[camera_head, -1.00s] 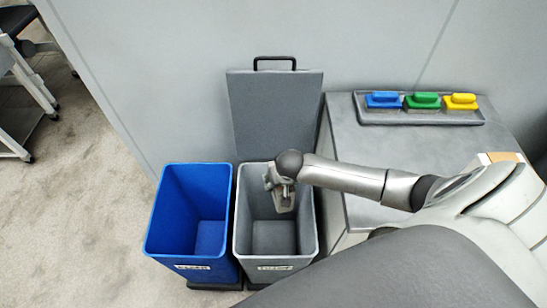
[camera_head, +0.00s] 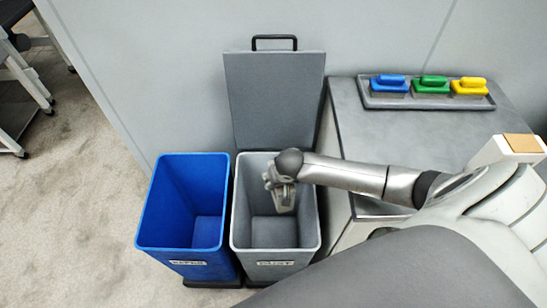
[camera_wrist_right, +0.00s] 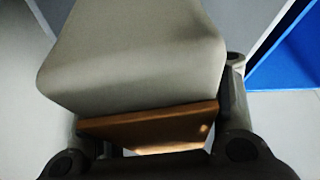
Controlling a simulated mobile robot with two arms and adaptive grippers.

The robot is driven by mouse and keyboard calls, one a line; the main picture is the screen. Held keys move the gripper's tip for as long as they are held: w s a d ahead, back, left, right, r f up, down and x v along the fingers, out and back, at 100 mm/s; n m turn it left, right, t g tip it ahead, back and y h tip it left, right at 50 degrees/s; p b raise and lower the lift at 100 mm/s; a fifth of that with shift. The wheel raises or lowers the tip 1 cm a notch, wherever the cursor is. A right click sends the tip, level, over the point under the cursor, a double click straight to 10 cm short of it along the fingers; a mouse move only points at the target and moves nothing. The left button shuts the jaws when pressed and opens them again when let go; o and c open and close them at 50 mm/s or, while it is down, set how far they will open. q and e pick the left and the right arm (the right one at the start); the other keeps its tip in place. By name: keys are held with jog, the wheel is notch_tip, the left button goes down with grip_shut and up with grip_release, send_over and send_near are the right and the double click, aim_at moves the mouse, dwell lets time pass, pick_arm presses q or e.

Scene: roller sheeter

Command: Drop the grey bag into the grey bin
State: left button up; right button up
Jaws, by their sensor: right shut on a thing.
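The grey bin (camera_head: 240,240) is open, with its lid (camera_head: 274,100) raised upright behind it. My right gripper (camera_head: 282,198) points down over the bin's opening, near its middle. In the right wrist view the gripper (camera_wrist_right: 155,150) is shut on the grey bag (camera_wrist_right: 135,50), at its brown collar (camera_wrist_right: 150,127). The bag's pale, round-cornered body fills the upper middle of that view. In the head view the bag cannot be told apart from the gripper. My left gripper is not in view.
A blue bin (camera_head: 150,215) stands open close beside the grey bin, on its left. A grey cabinet (camera_head: 440,135) on the right carries a tray with blue, green and yellow brushes. A wall closes off the back. Open floor (camera_head: 60,220) lies left.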

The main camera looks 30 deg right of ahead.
jog(key=o, duration=1.5)
jog(key=shift+r, duration=0.1)
jog(key=shift+o, duration=0.4)
jog(key=shift+s, duration=0.1)
jog(key=v, duration=1.1)
jog(key=shift+s+a+r, duration=0.1)
jog(key=shift+s+r, duration=0.05)
jog(key=shift+r, duration=0.25)
